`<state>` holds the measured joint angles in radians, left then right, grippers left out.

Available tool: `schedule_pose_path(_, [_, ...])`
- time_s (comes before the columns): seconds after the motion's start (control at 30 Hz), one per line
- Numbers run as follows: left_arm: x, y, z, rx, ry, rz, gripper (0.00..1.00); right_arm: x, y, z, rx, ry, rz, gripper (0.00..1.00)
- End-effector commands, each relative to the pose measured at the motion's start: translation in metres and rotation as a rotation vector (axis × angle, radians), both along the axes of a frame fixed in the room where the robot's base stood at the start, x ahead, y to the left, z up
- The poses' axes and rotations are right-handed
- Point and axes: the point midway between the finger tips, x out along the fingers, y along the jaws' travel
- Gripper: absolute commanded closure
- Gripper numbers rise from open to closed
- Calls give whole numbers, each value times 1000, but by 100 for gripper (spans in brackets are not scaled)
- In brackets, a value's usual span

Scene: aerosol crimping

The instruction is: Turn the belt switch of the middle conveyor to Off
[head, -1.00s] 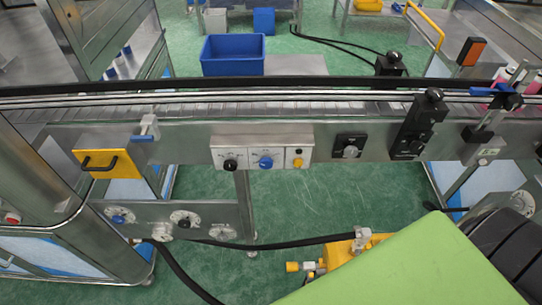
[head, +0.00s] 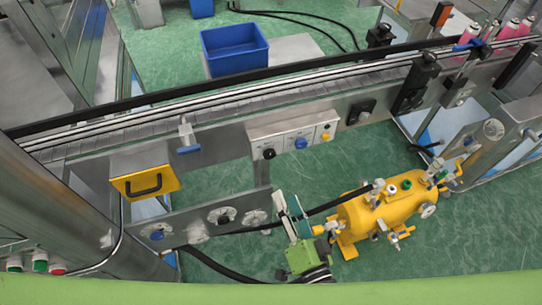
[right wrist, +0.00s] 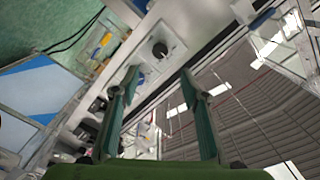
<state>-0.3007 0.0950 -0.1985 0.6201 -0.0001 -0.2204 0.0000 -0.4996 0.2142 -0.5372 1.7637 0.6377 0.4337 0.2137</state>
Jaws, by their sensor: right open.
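The middle conveyor (head: 225,107) crosses the head view, sloping up to the right. A black-plated rotary switch (head: 361,113) sits to the right. The labels are too small to read. My right gripper (head: 289,205) is open and empty, below the panel and apart from it. In the right wrist view, a black knob (right wrist: 160,51) on a light plate lies beyond the gap between the open fingertips (right wrist: 160,80). My left gripper is not in view.
A yellow tank (head: 380,212) with valves stands on the floor right of my right gripper. A yellow box with a handle (head: 146,184) and a lower panel with dials (head: 222,215) are at left. A blue bin (head: 235,50) is behind the conveyor. Pink cans (head: 467,33) stand far right.

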Motion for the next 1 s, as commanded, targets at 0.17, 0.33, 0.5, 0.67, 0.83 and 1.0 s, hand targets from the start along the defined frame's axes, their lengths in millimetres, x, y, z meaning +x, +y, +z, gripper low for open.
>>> schedule_pose_path(0.17, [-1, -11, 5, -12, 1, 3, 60, 18, 6, 7, 11, -9, -4, 59])
schedule_pose_path(0.33, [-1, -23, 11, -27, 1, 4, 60, 52, 17, 7, 9, -9, -3, 59])
schedule_pose_path(0.5, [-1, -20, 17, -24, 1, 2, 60, 86, 28, 6, 9, -7, -2, 59])
schedule_pose_path(0.67, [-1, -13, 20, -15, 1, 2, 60, 112, 37, 5, 8, -7, -2, 59])
schedule_pose_path(0.83, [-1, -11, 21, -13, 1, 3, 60, 127, 41, 4, 8, -4, -1, 59])
schedule_pose_path(1.0, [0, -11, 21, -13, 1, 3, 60, 131, 43, 3, 7, -4, -1, 59])
